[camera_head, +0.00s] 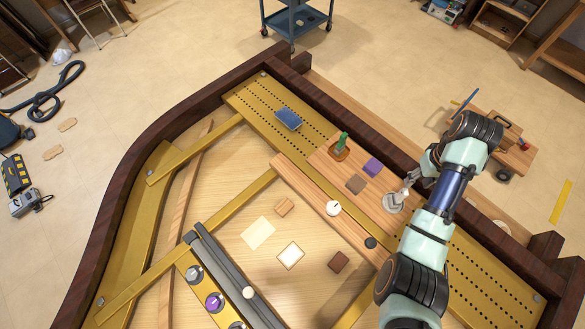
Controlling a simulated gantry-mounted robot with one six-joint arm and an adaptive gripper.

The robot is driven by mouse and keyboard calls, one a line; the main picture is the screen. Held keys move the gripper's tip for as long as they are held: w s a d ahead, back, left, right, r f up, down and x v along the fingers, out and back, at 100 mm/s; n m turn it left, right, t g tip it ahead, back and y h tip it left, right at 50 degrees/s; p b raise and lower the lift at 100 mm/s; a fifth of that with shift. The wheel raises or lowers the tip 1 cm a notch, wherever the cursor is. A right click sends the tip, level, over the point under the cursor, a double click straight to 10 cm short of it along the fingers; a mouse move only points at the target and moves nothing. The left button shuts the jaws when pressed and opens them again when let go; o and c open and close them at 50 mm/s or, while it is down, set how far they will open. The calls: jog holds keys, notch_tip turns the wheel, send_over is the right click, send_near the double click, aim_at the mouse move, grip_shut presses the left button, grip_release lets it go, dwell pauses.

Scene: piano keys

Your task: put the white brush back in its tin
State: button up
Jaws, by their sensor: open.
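I cannot make out the white brush for certain. One small white rounded piece (333,208) with a dark mark sits on the wooden strip left of my gripper. Another small white round piece (248,292) is by the dark rail at the lower left. Several round holders stand along that rail, one grey (194,273) and one with a purple top (214,301); I cannot tell which, if any, is the tin. My gripper (407,187) is open, over the right part of the wooden board, just above a pale grey disc (393,203). Nothing shows between its fingers.
A purple block (373,166), a brown block (356,184), a green piece on a brown base (340,148) and a dark knob (370,242) surround the gripper's area. A blue box (288,119) lies on the perforated yellow plank (262,95). A dark raised rim (130,165) bounds the frame.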

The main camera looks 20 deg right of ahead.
jog(key=w+a+r+n+t+h, duration=0.15)
jog(key=w+a, duration=0.25)
jog(key=a, duration=0.5)
jog(key=w+a+r+t, duration=0.2)
jog(key=w+a+t, duration=0.15)
jog(key=a, duration=0.45)
jog(key=w+a+r+n+t+h, duration=0.1)
jog(key=w+a+r+t, duration=0.1)
jog(key=w+a, duration=0.5)
jog(key=s+a+r+n+t+y, duration=0.1)
jog(key=s+a+r+t, duration=0.2)
jog(key=a, duration=0.6)
jog(key=s+a+r+n+t+y, duration=0.1)
jog(key=s+a+r, duration=0.3)
jog(key=a, duration=0.5)
notch_tip(320, 180, up, 2)
jog(key=shift+s+a+r+t, duration=0.25)
jog(key=shift+s+t, duration=0.1)
jog(key=shift+t, duration=0.55)
jog(key=shift+s+y, duration=0.1)
jog(key=shift+y, duration=0.15)
